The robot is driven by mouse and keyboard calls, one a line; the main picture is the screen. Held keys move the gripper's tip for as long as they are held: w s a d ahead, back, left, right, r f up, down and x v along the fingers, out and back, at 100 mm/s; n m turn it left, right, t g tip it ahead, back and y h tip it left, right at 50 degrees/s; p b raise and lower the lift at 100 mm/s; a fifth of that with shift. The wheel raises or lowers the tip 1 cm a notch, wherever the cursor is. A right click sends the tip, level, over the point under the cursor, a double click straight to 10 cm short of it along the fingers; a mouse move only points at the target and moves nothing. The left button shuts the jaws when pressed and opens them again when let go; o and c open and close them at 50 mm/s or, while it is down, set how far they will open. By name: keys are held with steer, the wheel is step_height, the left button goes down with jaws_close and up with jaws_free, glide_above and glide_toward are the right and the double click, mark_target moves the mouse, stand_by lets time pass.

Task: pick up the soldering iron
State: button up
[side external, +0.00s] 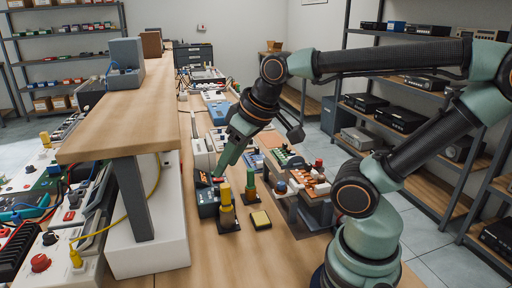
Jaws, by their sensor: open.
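My gripper (223,167) points down over the bench, its green tip just above a small dark box with a lit orange display (205,190). The jaws are open, and I see nothing held in them. An upright yellow-topped piece (225,195) stands on a black square base just in front of the tip; it may be the soldering iron in its stand, but I cannot tell for sure. A similar green-and-yellow upright piece (250,187) stands to its right. A yellow sponge pad (260,219) lies in front.
A raised wooden shelf (120,125) on a grey post stands left of the gripper. Circuit boards and small parts (300,182) sit to the right, near my base. Several instruments (213,110) line the bench behind. The front of the bench (235,262) is clear.

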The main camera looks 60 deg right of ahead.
steer(key=shift+o, duration=1.4)
steer(key=m+g, duration=0.6)
steer(key=m, duration=0.3)
glide_above(226, 196)
steer(key=w, duration=0.1)
steer(key=f, duration=0.3)
steer(key=d+f, duration=0.1)
steer(key=f, duration=0.1)
steer(key=shift+w+f, duration=0.1)
steer(key=shift+f, duration=0.1)
step_height(226, 196, down, 7)
steer(key=shift+r, duration=0.1)
steer(key=shift+s+f, duration=0.2)
steer(key=shift+f, duration=2.45)
